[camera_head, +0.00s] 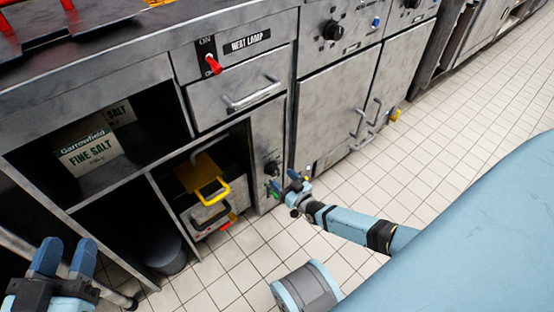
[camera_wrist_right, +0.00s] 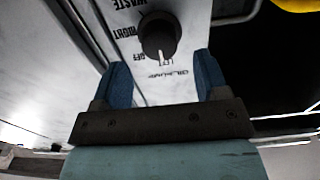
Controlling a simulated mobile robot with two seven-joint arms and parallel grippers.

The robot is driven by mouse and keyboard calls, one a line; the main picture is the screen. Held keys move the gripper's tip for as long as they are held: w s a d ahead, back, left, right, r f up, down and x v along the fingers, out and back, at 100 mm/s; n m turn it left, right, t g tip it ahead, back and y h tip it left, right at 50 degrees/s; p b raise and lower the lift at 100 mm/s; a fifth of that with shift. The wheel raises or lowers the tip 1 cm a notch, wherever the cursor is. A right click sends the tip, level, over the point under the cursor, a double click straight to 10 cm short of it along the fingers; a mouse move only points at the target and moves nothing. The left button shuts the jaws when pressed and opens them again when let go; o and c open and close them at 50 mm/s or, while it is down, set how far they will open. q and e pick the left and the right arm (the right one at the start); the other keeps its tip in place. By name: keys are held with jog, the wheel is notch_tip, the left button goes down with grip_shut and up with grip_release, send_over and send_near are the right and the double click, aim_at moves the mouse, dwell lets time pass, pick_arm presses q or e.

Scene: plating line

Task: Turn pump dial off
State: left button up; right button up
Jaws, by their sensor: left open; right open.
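The pump dial (camera_head: 272,168) is a dark round knob on a narrow steel panel, low on the counter front. In the right wrist view the black dial (camera_wrist_right: 158,32) sits just beyond and between my right fingertips, with the labels WASTE, RIGHT, OFF and an OIL PUMP label around it. Its pale mark faces toward my gripper; the exact setting is hard to tell. My right gripper (camera_head: 286,183) is open, close in front of the dial, its blue fingers either side; contact is not visible. My left gripper (camera_head: 66,257) is open and empty at the lower left.
A heat lamp panel with a red switch (camera_head: 213,65) is above a handled drawer (camera_head: 240,85). A yellow-handled fryer-like unit (camera_head: 212,197) stands in the open bay left of the dial. The tiled floor (camera_head: 460,150) is clear at right.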

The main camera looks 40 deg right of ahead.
aim_at(276, 172)
jog(key=shift+w+a+f+b, duration=0.1)
jog(key=shift+w+b, duration=0.3)
jog(key=shift+w, duration=0.85)
pick_arm(q)
jog(key=shift+w+a+r+m+h, duration=0.2)
jog(key=shift+w+m+h, duration=0.1)
jog(key=shift+m, duration=0.3)
pick_arm(e)
jog(key=shift+w, duration=0.5)
jog(key=c, duration=0.9)
